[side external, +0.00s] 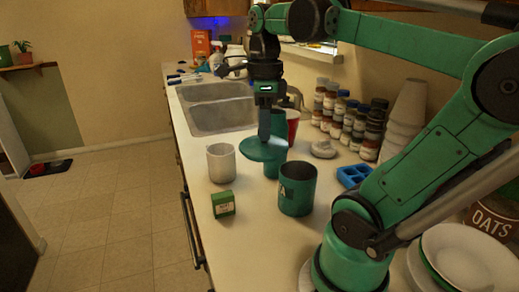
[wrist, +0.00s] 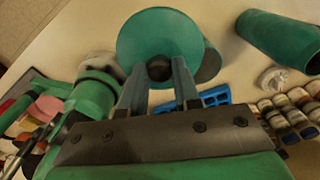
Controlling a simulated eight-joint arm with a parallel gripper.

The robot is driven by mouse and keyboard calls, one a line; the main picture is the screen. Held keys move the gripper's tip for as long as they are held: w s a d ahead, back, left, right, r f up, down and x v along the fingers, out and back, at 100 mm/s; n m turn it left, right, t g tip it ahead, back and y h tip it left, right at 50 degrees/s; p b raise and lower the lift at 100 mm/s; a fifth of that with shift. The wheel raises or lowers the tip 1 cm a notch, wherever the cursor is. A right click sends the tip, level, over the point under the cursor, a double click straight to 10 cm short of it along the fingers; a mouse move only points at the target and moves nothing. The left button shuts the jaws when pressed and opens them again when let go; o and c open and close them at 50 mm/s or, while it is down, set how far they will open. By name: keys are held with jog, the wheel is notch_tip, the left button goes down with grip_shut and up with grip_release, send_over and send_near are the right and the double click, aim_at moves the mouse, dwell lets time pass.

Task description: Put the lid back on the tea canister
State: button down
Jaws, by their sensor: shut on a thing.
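My gripper (side external: 264,136) is shut on the knob of a round green lid (side external: 257,152) and holds it above the counter. In the wrist view the lid (wrist: 150,35) shows as a wide disc, its dark knob between my fingers (wrist: 158,75). The tea canister (side external: 297,189), dark green with a pale letter A showing, stands upright and open on the counter, nearer the arm's base than the lid. In the wrist view, the canister (wrist: 211,63) is partly hidden behind the lid. The lid is apart from it in the side view.
A white cup (side external: 221,163) and a small green box (side external: 223,204) stand left. A blue tray (side external: 353,176) and spice jars (side external: 347,120) are right; a sink (side external: 222,112) lies beyond.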

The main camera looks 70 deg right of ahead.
jog(key=s+d+f+m, duration=0.2)
jog(key=s+d+m, duration=0.3)
jog(key=d, duration=0.5)
notch_tip(320, 180, down, 6)
jog(key=shift+w+a, duration=0.15)
jog(key=shift+a, duration=0.15)
jog(key=shift+f, duration=0.25)
dwell(1.5)
jog(key=shift+c, duration=0.4)
grip_release()
jog(key=shift+r, duration=0.15)
notch_tip(320, 180, up, 7)
dwell(1.0)
